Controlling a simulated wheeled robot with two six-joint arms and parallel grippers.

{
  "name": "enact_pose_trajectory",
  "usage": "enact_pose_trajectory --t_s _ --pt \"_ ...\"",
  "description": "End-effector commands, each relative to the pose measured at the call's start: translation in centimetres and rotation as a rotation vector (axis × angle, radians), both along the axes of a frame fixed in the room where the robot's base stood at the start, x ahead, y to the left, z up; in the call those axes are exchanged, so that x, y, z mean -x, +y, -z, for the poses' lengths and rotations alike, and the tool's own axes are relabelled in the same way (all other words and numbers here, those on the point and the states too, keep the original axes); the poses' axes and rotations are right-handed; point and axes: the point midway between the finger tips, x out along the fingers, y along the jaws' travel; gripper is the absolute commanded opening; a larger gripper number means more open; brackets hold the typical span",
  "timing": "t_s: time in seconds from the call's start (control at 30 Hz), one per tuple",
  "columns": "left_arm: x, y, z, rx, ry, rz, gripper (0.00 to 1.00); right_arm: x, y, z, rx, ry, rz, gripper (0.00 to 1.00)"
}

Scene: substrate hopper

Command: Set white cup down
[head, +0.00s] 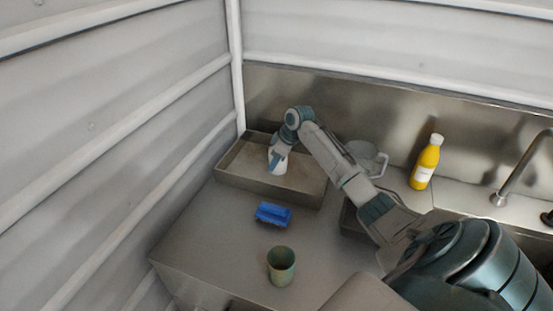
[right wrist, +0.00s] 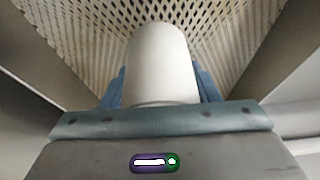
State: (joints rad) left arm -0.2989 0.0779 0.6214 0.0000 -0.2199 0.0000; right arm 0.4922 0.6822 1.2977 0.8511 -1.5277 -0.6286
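The white cup (head: 280,168) is between the fingers of my right gripper (head: 276,160), inside the outline of the shallow metal tray (head: 268,195) at the back left of the counter. In the right wrist view the white cup (right wrist: 162,65) fills the middle, with a blue finger against each side. Beyond it is a perforated tray floor (right wrist: 232,35). I cannot tell whether the cup touches the floor. My left gripper is not in view.
A blue block-like item (head: 273,214) and a green cup (head: 281,266) stand on the counter in front of the tray. A clear jug (head: 372,160) is behind my right arm. A yellow bottle (head: 427,163) and a faucet (head: 520,168) are at right. Walls close in at left and back.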

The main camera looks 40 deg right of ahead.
Motion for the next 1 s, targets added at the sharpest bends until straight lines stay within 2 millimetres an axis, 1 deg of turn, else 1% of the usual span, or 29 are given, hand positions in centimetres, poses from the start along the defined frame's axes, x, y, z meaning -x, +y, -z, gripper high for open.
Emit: enact_pose_trajectory --t_s 0.03,0.1,0.37,0.47,0.53,0.67,0.8,1.0 --pt "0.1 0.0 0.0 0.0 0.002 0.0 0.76 0.0 0.0 0.0 -0.001 0.0 0.0 0.63" --pt "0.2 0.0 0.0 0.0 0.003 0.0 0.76 0.0 0.0 0.0 -0.001 0.0 0.0 0.76" --pt "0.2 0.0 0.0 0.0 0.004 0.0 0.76 0.0 0.0 0.0 -0.001 0.0 0.0 0.77" --pt "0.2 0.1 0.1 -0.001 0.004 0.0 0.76 0.1 -0.1 -0.4 0.001 0.0 0.0 0.77" --pt "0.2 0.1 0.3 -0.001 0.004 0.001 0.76 0.3 -0.3 -1.0 0.001 -0.001 -0.001 0.77" --pt "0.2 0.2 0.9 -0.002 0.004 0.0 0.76 1.1 -0.7 -3.1 0.004 -0.002 -0.001 0.77" --pt "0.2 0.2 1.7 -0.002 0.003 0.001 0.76 2.2 -1.3 -6.0 0.005 -0.003 -0.001 0.77" --pt "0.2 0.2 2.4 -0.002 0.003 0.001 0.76 3.4 -1.9 -9.5 0.001 -0.002 0.001 0.77"
